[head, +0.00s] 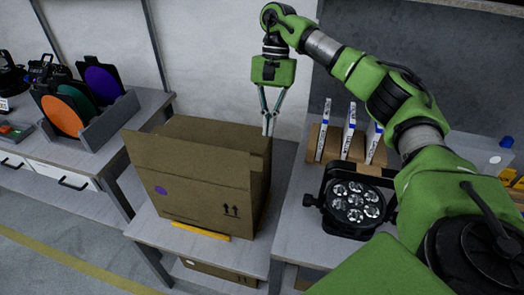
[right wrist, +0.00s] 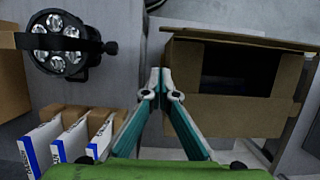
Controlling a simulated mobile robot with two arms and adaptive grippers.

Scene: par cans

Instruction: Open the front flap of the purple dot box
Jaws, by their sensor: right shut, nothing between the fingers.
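The cardboard box (head: 200,203) with a purple dot (head: 161,190) stands on a grey table. Its front flap (head: 190,158) stands up along the front edge, tilted a little outward. The right wrist view shows the box's dark inside (right wrist: 232,68) from above, with the front flap (right wrist: 240,40) across the top of that picture. My right gripper (head: 268,130) points down at the box's far right corner, shut and empty. Its fingertips (right wrist: 158,78) are beside the box's side edge; I cannot tell if they touch it. My left gripper is not in view.
A stage light (head: 352,203) and several white-blue binders (head: 348,132) stand on the right-hand table. A rack with coloured discs (head: 100,122) is on the left table. A yellow strip (head: 200,230) lies before the box. Another box (head: 215,272) is below. A wall is behind.

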